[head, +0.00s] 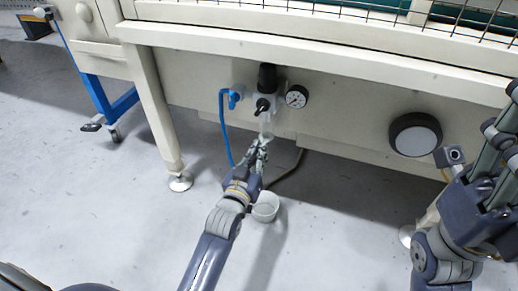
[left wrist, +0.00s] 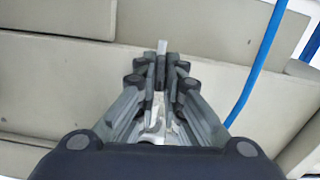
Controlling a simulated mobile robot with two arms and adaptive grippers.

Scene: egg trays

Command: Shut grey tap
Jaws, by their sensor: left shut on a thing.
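The grey tap (head: 265,134) is a small pale piece below the clear bowl of the air regulator unit (head: 266,104), under the machine's front panel. My left gripper (head: 262,148) reaches up to it from below, its fingers closed together. In the left wrist view the fingers (left wrist: 161,62) are shut on a small light grey piece (left wrist: 161,47), which sticks out past the fingertips. The fingers hide most of the tap, so I cannot tell its handle's angle. My right arm stands folded at the right edge; its gripper (head: 497,150) is partly cut off.
A blue valve (head: 234,98) with a blue hose (head: 224,130) sits left of the unit, a pressure gauge (head: 297,96) right of it. A machine leg (head: 160,120) is at left. Open floor lies in front.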

